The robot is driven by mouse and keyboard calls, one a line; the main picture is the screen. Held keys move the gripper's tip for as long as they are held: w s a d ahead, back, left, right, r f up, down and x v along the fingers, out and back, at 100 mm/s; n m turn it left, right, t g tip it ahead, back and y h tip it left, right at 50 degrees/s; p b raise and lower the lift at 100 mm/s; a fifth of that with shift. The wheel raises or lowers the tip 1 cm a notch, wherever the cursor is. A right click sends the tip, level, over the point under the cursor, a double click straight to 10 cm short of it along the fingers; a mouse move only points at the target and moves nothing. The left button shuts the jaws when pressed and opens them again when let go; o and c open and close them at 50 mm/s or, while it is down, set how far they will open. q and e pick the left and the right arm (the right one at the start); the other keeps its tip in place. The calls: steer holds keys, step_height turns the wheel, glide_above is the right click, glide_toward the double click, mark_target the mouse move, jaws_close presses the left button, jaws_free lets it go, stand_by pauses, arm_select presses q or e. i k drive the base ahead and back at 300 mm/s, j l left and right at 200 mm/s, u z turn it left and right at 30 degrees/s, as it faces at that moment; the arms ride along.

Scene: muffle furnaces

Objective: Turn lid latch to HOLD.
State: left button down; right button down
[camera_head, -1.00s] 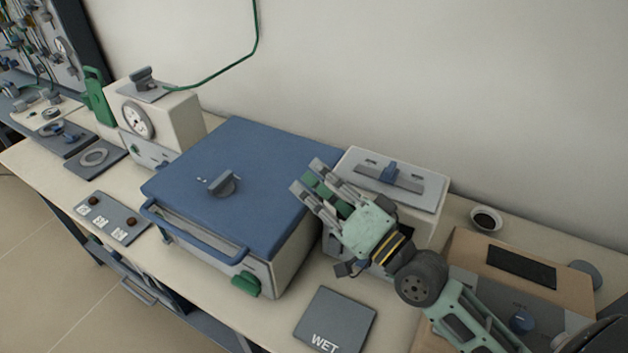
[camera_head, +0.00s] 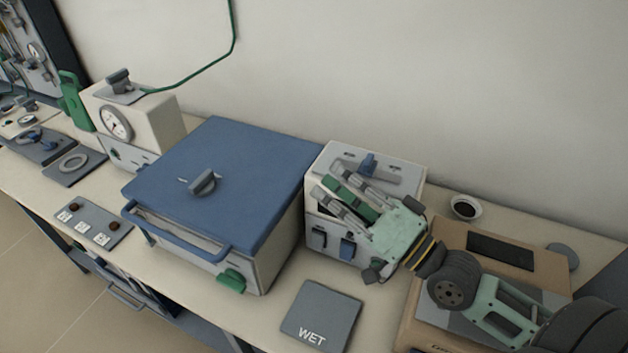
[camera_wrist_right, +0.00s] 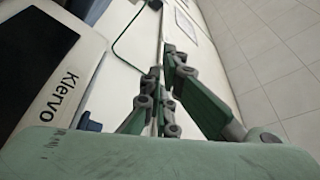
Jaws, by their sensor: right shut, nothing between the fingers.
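The blue lid (camera_head: 225,150) lies closed on a box-shaped furnace (camera_head: 262,266). A grey turn knob (camera_head: 203,182) stands on the lid and looks like the latch; small pale marks sit beside it, and no HOLD label is readable. My right gripper (camera_head: 327,180) is shut and empty, in front of the white box to the right of the lid, apart from the knob. In the right wrist view its green and grey fingers (camera_wrist_right: 158,92) show close up, and the knob cannot be made out there. My left gripper is not in view.
The white box (camera_head: 413,172) has a blue slider (camera_head: 368,164) on top. A grey WET plate (camera_head: 321,315) lies in front. A blue handle bar (camera_head: 175,232) runs along the lid's front. A gauge unit (camera_head: 150,125) stands left. A small bowl (camera_head: 466,207) stands right.

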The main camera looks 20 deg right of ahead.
mark_target(205, 186)
steer(key=k+j, duration=0.5)
steer(key=k, duration=0.15)
steer(key=k+j, duration=0.5)
steer(key=k, duration=0.2)
